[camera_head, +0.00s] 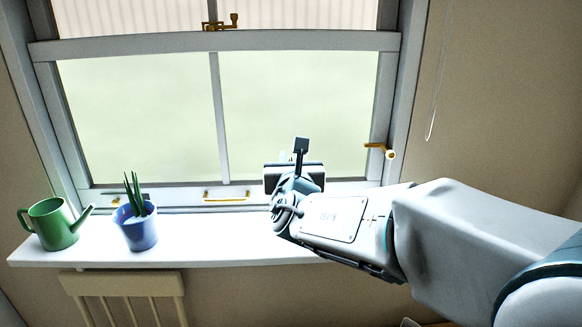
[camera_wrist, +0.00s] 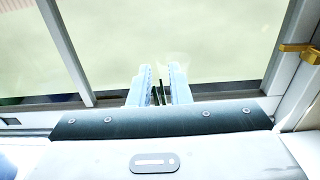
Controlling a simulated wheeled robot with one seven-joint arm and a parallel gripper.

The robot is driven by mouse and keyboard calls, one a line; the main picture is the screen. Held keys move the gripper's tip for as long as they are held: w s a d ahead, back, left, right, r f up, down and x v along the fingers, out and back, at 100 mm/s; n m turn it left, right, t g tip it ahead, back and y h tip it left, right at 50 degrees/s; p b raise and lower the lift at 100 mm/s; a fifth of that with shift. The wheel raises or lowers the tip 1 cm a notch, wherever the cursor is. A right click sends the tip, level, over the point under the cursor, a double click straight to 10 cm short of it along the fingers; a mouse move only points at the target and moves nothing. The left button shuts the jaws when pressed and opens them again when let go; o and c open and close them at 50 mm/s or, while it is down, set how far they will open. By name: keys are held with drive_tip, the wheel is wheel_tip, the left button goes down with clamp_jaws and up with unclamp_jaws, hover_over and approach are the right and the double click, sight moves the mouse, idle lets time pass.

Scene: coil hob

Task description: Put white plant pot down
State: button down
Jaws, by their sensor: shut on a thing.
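My gripper (camera_wrist: 160,88) shows in the wrist view with its two pale blue fingers pointing towards the window. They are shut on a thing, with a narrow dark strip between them. That thing is almost wholly hidden, and its white pot shape cannot be made out against the bright glass. In the head view my gripper (camera_head: 293,172) is in front of the window's lower right part, above the right part of the white windowsill (camera_head: 200,248). My wrist hides what it holds and the sill behind it.
A green watering can (camera_head: 54,226) stands at the sill's left end. A blue pot (camera_head: 138,232) with a spiky green plant stands next to it. The sill between the blue pot and my arm is clear. The window frame, a brass handle (camera_head: 378,148) and a radiator (camera_head: 125,295) are close by.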

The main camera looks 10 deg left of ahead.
drive_tip(key=shift+f, duration=0.8)
drive_tip(key=shift+f, duration=0.15)
drive_tip(key=c, duration=1.3)
unclamp_jaws()
drive_tip(key=shift+c, duration=0.2)
